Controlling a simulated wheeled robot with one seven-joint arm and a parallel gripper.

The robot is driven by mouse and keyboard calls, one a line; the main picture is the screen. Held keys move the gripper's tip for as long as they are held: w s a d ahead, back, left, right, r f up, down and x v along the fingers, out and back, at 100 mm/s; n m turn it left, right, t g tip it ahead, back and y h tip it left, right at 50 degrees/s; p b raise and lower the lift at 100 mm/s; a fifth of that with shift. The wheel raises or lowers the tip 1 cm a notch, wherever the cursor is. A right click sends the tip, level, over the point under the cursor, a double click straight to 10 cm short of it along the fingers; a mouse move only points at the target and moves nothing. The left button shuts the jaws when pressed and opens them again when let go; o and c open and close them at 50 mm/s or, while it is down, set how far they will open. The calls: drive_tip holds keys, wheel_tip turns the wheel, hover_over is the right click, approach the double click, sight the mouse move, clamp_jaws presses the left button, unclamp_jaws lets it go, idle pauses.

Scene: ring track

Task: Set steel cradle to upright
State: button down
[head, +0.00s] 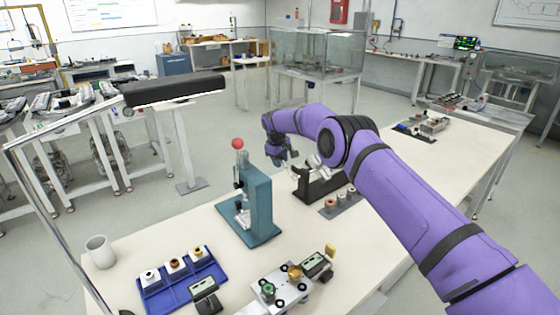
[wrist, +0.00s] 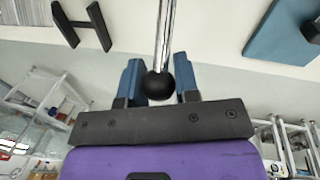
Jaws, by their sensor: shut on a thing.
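The steel cradle (head: 314,164) shows as a small silvery shape over a black stand (head: 320,187) in the middle of the bench. My arm partly hides it, so its exact tilt cannot be told. My gripper (head: 281,163) is just left of it, above the bench. In the wrist view, my gripper (wrist: 160,78) has its two blue fingers on either side of a black ball knob (wrist: 158,86) and is shut on it. The knob ends a shiny steel rod (wrist: 165,35) that runs out of the top of that view.
A teal press (head: 256,200) with a red ball stands left of the stand. A grey block with several rings (head: 340,203) lies to the right. A blue tray (head: 182,280), a mug (head: 100,251) and a metal fixture (head: 285,290) are nearer. The bench behind is mostly clear.

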drive_tip(key=shift+s+a+f, duration=0.2)
drive_tip(key=shift+s+f, duration=0.1)
drive_tip(key=shift+f, duration=0.15)
drive_tip(key=c, duration=0.9)
unclamp_jaws()
drive_tip(key=shift+o, duration=0.2)
drive_tip(key=shift+w+r, duration=0.15)
drive_tip(key=shift+r, duration=0.45)
drive_tip(key=v, duration=1)
